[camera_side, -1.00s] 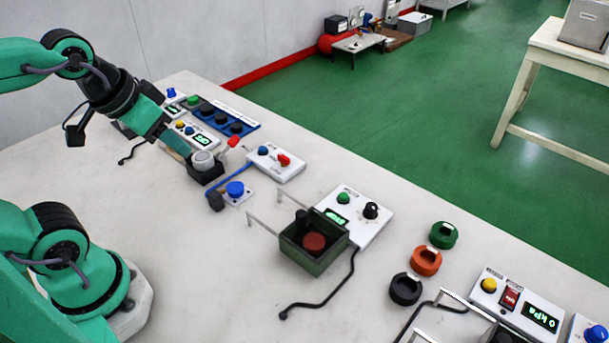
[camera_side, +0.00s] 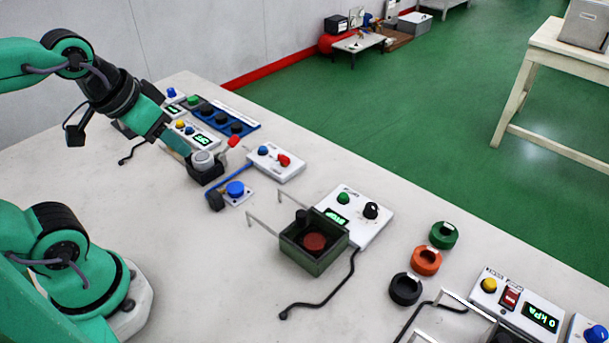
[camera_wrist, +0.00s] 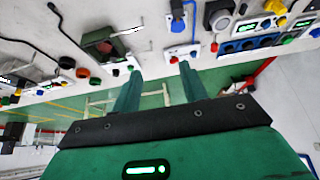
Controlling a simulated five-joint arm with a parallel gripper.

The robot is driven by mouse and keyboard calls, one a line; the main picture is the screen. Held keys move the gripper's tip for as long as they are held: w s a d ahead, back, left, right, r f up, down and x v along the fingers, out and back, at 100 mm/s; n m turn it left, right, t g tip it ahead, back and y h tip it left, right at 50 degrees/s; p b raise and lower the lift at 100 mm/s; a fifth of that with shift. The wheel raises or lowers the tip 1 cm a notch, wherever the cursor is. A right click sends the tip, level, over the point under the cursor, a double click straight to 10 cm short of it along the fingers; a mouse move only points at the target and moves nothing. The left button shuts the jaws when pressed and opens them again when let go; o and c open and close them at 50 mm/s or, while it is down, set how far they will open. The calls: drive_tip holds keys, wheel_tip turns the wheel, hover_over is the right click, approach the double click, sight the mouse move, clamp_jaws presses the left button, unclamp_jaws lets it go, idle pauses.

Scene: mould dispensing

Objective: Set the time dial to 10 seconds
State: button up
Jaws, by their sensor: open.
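No readable label shows which knob is the time dial. One white panel (camera_side: 213,145) carries a yellow knob (camera_side: 180,124), a blue knob (camera_side: 189,130) and a lit green display (camera_side: 203,141), too small to read surely. Another panel has a green button (camera_side: 343,198), a black knob (camera_side: 371,210) and a green display. My gripper (camera_side: 183,152) is over the left part of the table, close to the yellow-and-blue panel in the picture. In the wrist view, my gripper (camera_wrist: 156,82) is open, with nothing between its fingers. Contact with any knob cannot be seen.
A dark pot (camera_side: 204,174) stands just below the gripper. A green box (camera_side: 316,262) and several coloured rings (camera_side: 426,261) lie farther right.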

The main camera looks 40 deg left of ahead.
drive_tip(key=shift+o, duration=0.6)
drive_tip(key=w+d+g, duration=0.1)
drive_tip(key=w+d, duration=0.2)
drive_tip(key=w, duration=0.3)
drive_tip(key=w+d+r+n+g, duration=0.1)
drive_tip(key=w+d, duration=0.2)
drive_tip(key=w, duration=0.3)
drive_tip(key=w+d+g, duration=0.1)
drive_tip(key=w+d, duration=0.2)
drive_tip(key=w, duration=0.3)
drive_tip(key=w+d+f+g, duration=0.1)
drive_tip(key=w+d+f, duration=0.2)
drive_tip(key=d+f, duration=0.1)
drive_tip(key=w+d+f, duration=0.4)
drive_tip(key=d+f, duration=0.1)
drive_tip(key=w+d+f+n+g, duration=0.1)
drive_tip(key=w+d+f, duration=0.3)
drive_tip(key=d+f, duration=0.1)
drive_tip(key=shift+w+d+f+g, duration=0.15)
drive_tip(key=shift+d+g, duration=0.1)
drive_tip(key=shift+g, duration=0.05)
drive_tip(key=shift+w+d+f, duration=0.1)
drive_tip(key=shift+d+f, duration=0.1)
drive_tip(key=shift+f, duration=0.05)
